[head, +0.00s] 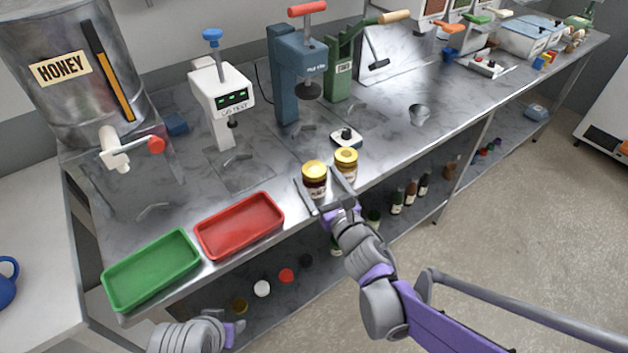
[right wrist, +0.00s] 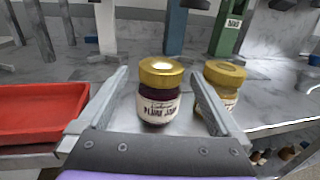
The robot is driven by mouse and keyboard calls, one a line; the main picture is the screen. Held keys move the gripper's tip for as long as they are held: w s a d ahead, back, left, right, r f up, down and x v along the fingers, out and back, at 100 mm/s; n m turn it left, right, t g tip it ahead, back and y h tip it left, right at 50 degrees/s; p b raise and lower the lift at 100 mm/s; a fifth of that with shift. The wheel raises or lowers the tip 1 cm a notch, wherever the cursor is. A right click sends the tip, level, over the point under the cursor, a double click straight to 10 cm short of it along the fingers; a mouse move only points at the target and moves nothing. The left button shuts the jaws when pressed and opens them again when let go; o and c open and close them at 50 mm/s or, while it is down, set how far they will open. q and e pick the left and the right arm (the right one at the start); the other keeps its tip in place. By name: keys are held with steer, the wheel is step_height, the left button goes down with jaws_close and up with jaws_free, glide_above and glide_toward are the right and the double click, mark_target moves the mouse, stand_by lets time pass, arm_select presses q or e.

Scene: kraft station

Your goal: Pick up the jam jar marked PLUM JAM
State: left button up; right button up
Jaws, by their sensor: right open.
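The jam jar marked PLUM JAM (right wrist: 158,98) has a gold lid, dark contents and a cream label. It stands upright on the metal bench, and in the head view the jar (head: 314,182) is near the front edge. My right gripper (head: 322,187) is open, with one finger on each side of the jar; in the right wrist view the gripper (right wrist: 160,100) shows clear gaps beside the jar. A second gold-lidded jar (head: 346,165) with lighter contents stands just right of it, close behind the right finger. My left gripper (head: 232,332) is low at the bottom edge; its fingers are unclear.
A red tray (head: 202,244) and a green tray (head: 112,286) lie left of the jars. A small white device (head: 346,143) sits behind them. A blue press (head: 284,75) and a white tester (head: 222,100) stand further back. Lower shelf holds bottles.

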mark_target(310, 164)
steer(key=x, duration=0.6)
steer(key=shift+r, duration=0.3)
steer(key=shift+s+d, duration=0.1)
jaws_close()
